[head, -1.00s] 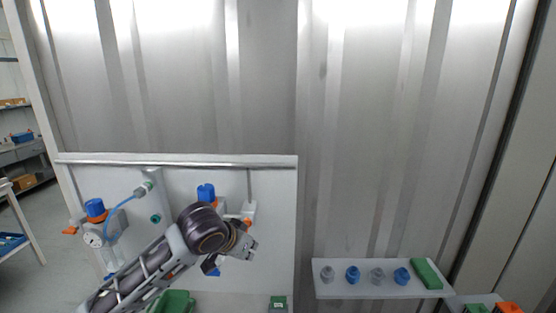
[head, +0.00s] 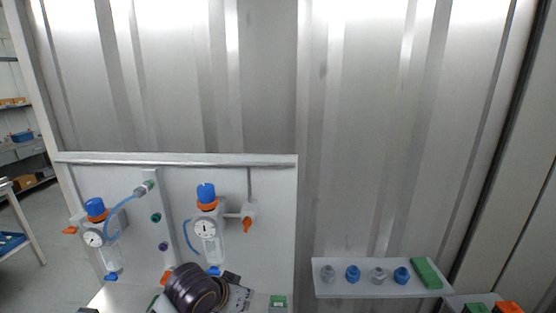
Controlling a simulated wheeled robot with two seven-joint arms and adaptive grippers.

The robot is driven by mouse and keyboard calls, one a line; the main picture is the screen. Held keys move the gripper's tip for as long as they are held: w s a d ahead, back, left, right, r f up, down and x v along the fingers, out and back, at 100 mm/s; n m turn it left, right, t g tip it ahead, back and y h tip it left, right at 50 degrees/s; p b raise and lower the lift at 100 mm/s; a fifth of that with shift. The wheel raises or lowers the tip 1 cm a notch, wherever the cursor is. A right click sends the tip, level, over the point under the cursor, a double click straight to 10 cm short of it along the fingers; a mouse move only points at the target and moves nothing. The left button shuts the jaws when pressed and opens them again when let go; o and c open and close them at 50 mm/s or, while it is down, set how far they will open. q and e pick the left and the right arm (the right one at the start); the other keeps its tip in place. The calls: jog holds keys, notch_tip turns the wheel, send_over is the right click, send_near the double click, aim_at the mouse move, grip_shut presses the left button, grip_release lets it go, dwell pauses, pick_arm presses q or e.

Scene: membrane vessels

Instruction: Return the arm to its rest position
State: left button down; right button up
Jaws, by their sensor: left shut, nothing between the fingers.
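My left arm shows at the bottom of the head view, in front of the lower part of the white panel (head: 272,215). Its gripper (head: 243,299) is shut and empty, low in the picture and partly cut off by the bottom edge. It is below the right-hand vessel (head: 208,228), which has a blue cap, an orange ring and a gauge. The left-hand vessel (head: 98,233), with its own gauge and a blue tube, stands farther left on the panel. My right gripper is not in view.
A shelf (head: 330,291) at the right holds several grey and blue fittings and a green block (head: 426,273). Green and orange bins (head: 508,308) stand at the bottom right corner. A small green item (head: 278,301) sits right of my gripper. The wall above is bare.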

pick_arm(q)
jog(key=s+a+f+n+g+y, duration=0.3)
jog(key=s+a+f, duration=1.05)
jog(key=s, duration=0.35)
jog(key=s+f+g, duration=0.1)
jog(key=s+f, duration=0.1)
jog(key=f, duration=1.6)
jog(key=s+f, duration=0.2)
jog(key=f, duration=1.5)
jog(key=s+a+f, duration=0.2)
jog(key=s+f, duration=0.8)
jog(key=s, duration=0.1)
jog(key=s+a+f+g+b, duration=0.1)
jog(key=s+a+f, duration=0.1)
jog(key=s+f, duration=0.8)
jog(key=shift+s+m+y, duration=0.3)
jog(key=shift+s, duration=0.05)
